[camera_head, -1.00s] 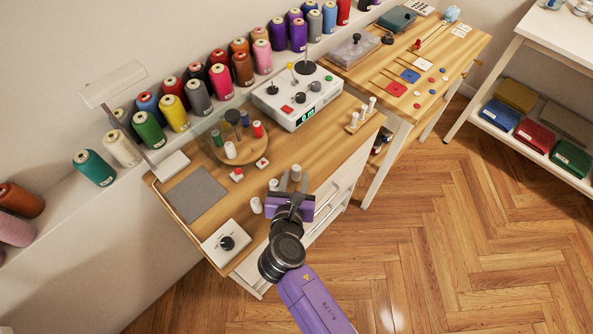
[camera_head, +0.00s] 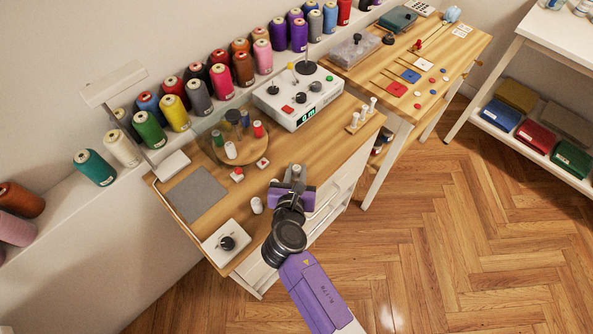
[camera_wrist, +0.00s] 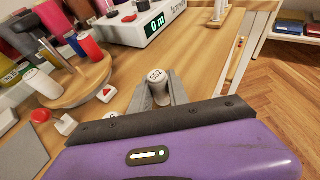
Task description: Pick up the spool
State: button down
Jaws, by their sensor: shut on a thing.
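My gripper (camera_head: 296,173) is above the front edge of the wooden worktable, its fingers pointing toward the machine. In the wrist view, the fingers are closed around a small white spool (camera_wrist: 157,84) with dark printing on its top. This spool shows only partly between the fingers in the head view, and its lower part is hidden. Another white spool (camera_head: 257,205) stands on the table to the left of my gripper. A round wooden stand (camera_head: 247,158) holds several small spools, including a white one (camera_head: 230,150), a green one and a red one (camera_head: 258,129).
A white machine with a green display (camera_head: 297,97) stands behind my gripper. Two small red-topped blocks lie near the stand. A white box with a black knob (camera_head: 227,242) is at front left. A peg holder (camera_head: 360,118) is at right. Large thread cones line the back ledge.

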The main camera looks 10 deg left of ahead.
notch_tip(320, 180, up, 20)
jog(key=p, duration=0.2)
dwell(0.7)
